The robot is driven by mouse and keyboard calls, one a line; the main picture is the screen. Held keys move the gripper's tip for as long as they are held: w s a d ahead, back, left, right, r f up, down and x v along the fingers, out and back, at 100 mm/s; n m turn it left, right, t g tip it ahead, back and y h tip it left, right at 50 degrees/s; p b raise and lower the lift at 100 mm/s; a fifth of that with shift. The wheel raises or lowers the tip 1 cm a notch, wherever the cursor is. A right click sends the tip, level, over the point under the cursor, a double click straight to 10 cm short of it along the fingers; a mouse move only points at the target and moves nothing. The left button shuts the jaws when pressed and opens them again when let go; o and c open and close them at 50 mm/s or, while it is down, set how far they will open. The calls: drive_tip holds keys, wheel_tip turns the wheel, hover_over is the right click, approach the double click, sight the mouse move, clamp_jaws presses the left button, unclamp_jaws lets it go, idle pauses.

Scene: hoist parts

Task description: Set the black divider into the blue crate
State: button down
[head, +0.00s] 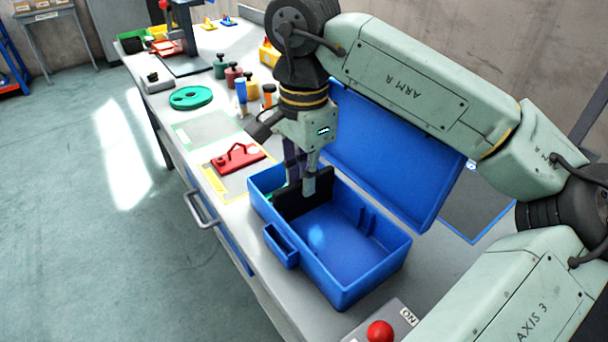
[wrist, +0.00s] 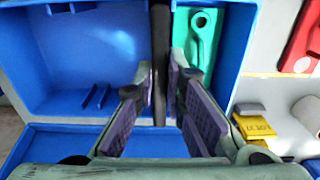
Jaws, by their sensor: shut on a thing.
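The blue crate (head: 375,275) stands open on the workbench, its lid (head: 390,150) tipped back behind it. My gripper (head: 301,182) is shut on the black divider (head: 321,190), a thin upright panel, at the crate's left part. The divider spans the crate crosswise and its lower part is inside the walls; whether it touches the floor is hidden. In the wrist view the divider (wrist: 160,40) shows edge-on between my fingers (wrist: 161,85). A green part (wrist: 203,35) lies in the narrow section to its right; the wide section to its left is empty. A pair of ribs (wrist: 95,96) shows on that section's wall.
A red part (head: 237,157) lies on a yellow-framed mat left of the crate. A green disc (head: 191,97) and several coloured pots and bottles stand farther back. A red button box (head: 380,331) is at the near right. My arm passes over the lid.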

drive_tip(key=shift+f, duration=0.25)
drive_tip(key=c, duration=1.6)
unclamp_jaws()
drive_tip(key=o, duration=0.4)
drive_tip(key=shift+r, duration=0.1)
drive_tip(key=shift+r+p, duration=3.1)
drive_tip(key=shift+r, duration=1.45)
drive_tip(key=shift+f, duration=0.1)
